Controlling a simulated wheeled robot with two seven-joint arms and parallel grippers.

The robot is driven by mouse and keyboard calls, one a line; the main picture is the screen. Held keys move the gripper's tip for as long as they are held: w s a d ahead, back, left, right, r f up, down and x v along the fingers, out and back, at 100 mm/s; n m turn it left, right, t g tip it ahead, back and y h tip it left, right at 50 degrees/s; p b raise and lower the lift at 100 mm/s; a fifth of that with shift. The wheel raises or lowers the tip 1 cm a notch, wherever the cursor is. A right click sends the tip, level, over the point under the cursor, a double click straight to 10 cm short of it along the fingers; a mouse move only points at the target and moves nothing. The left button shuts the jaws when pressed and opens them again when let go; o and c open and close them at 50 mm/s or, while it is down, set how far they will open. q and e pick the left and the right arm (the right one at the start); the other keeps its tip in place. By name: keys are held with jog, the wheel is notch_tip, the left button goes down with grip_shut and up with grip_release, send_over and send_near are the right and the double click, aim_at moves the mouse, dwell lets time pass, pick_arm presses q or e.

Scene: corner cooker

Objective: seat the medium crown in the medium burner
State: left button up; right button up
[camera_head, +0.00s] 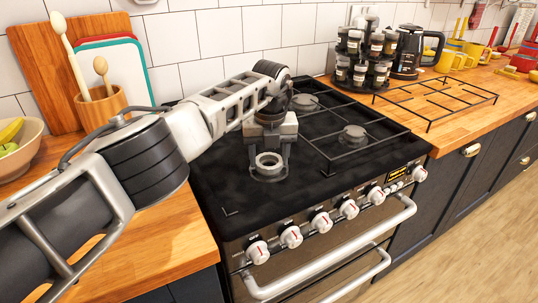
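My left gripper (270,155) reaches in over the black hob (225,183) and points down at its front left part. Its two fingers stand apart. A light grey ring (268,160), which looks like a burner crown, sits just below and between the fingertips, over a dark round burner base. I cannot tell whether the fingers touch the ring or whether it is fully seated. Other burners show at the back (305,102) and at the right (353,135). Which burner is the medium one is not clear. Part of the hob behind my gripper is hidden. My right gripper is not in view.
A pan grate (330,158) covers the hob's right side; another grate (428,124) lies on the right counter. A spice rack (360,70) and kettle (408,50) stand behind. A utensil pot (100,108) and fruit bowl (33,140) are at left.

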aim_at(270, 170)
pick_arm(q)
jog(key=o, duration=0.5)
notch_tip(270, 170, up, 16)
jog(key=s, duration=0.2)
jog(key=shift+d, duration=0.2)
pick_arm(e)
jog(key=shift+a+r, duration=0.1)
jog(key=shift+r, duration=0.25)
